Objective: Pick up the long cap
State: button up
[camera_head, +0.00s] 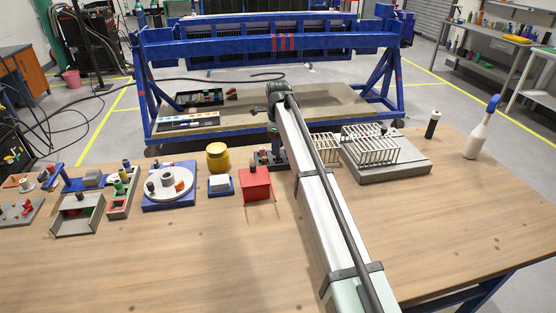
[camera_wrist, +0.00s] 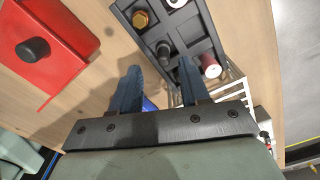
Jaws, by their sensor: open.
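In the wrist view my gripper (camera_wrist: 160,72) is open, with a blue finger on each side and nothing held. A dark grey compartment tray (camera_wrist: 201,28) lies beyond the fingertips. A dark grey upright cap (camera_wrist: 165,50) stands in a middle compartment, in the gap between the fingers as seen from the wrist. A gold hex cap (camera_wrist: 142,18) and a red cylinder with a pale end (camera_wrist: 210,66) sit in other compartments. I cannot tell for certain which piece is the long cap. In the head view my arm hides the fingers and much of the tray.
A red block (camera_wrist: 62,38) with a black knob (camera_wrist: 34,49) stands left of the tray. White wire racks (camera_head: 372,150) stand to its right. A white disc on a blue base (camera_head: 168,183) and a yellow pot (camera_head: 217,158) are further left. The front table (camera_head: 150,265) is clear.

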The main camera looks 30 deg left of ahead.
aim_at(278, 158)
jog(key=shift+w+a+f, duration=0.1)
jog(key=shift+w+f, duration=0.05)
jog(key=shift+f, duration=1.05)
jog(key=shift+w+a+f, duration=0.1)
jog(key=shift+f, duration=1.05)
jog(key=shift+c, duration=0.4)
grip_shut()
